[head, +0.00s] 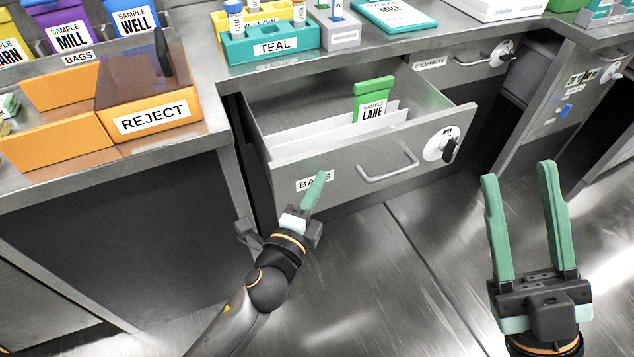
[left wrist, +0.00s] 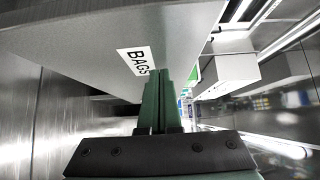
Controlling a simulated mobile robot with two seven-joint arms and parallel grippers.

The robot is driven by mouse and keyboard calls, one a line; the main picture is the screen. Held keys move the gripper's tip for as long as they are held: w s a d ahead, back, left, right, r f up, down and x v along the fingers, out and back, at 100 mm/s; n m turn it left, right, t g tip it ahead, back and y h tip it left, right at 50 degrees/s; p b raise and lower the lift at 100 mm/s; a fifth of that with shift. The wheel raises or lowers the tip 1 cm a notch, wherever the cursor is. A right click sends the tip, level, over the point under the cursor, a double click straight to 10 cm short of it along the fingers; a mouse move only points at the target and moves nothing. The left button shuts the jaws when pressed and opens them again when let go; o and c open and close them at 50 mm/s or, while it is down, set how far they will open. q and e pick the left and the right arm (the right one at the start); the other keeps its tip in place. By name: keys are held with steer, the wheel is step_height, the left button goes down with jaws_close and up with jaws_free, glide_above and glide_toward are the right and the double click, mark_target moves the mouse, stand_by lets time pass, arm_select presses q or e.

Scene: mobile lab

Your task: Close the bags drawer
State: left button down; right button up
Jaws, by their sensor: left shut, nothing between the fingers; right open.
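The bags drawer (head: 345,157) is a grey metal drawer, pulled open below the counter in the head view. Its front carries a BAGS label, a bar handle (head: 388,168) and a round lock with a dark key (head: 441,144). White dividers and a green SAMPLE LANE bag (head: 373,98) stand inside it. My left gripper (head: 320,178) is shut and empty, with its fingertips at the drawer front by the label. The left wrist view shows the shut fingers (left wrist: 160,85) just under the label (left wrist: 137,66); I cannot tell if they touch. My right gripper (head: 520,172) is open and empty, right of the drawer.
An orange REJECT bin (head: 150,108) stands on the left counter. A closed COLD PACKS drawer (head: 462,64) is to the right. The floor before the drawer is clear.

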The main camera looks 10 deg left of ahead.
steer(key=shift+f, duration=0.1)
arm_select(q)
steer(key=w+a+p, duration=0.2)
steer(key=w+a, duration=0.6)
steer(key=w, duration=0.4)
steer(key=shift+a, duration=0.35)
arm_select(e)
steer(key=w+f+m+h, duration=0.5)
steer(key=f+h, duration=0.1)
steer(key=shift+d+g, duration=0.3)
steer(key=shift+d, duration=0.15)
arm_select(q)
steer(key=shift+s, duration=0.1)
arm_select(e)
steer(key=shift+s, duration=0.15)
